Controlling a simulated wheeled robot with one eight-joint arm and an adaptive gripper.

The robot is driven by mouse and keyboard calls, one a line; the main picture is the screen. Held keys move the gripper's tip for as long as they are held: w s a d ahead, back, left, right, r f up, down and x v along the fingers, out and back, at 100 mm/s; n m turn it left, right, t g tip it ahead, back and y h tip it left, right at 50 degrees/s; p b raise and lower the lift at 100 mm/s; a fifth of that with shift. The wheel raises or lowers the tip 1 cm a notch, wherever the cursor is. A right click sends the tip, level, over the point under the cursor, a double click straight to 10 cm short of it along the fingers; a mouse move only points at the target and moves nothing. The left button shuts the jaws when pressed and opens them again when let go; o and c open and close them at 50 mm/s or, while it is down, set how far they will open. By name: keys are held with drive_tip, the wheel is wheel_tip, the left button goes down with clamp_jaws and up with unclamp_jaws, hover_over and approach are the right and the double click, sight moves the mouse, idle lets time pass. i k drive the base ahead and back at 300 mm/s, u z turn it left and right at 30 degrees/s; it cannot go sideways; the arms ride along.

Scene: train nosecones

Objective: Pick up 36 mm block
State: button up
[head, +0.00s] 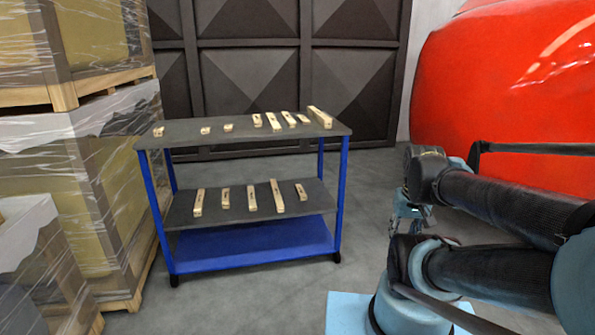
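Several pale wooden blocks of differing lengths lie on a blue-legged cart. On the dark top shelf (180,133) are short blocks at the left, such as one small block (205,130), and longer ones at the right, such as the long block (320,117). More blocks, such as one upright-lying block (277,196), lie on the middle shelf (180,215). Their marks are too small to read, so I cannot tell which is the 36 mm block. My gripper (405,220) hangs right of the cart, apart from every block, partly hidden by my arm; its opening is unclear.
Wrapped pallet stacks (110,170) stand close to the cart's left side. A dark panelled wall (260,60) is behind it. A large red nosecone (500,90) stands at the right. Grey floor (270,300) in front of the cart is clear.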

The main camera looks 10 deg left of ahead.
sight(159, 131)
drive_tip(key=u, duration=0.25)
drive_tip(key=i, duration=1.1)
drive_tip(key=u, duration=1)
drive_tip(key=i, duration=0.9)
drive_tip(key=u, duration=0.85)
drive_tip(key=i, duration=0.3)
drive_tip(key=u, duration=0.05)
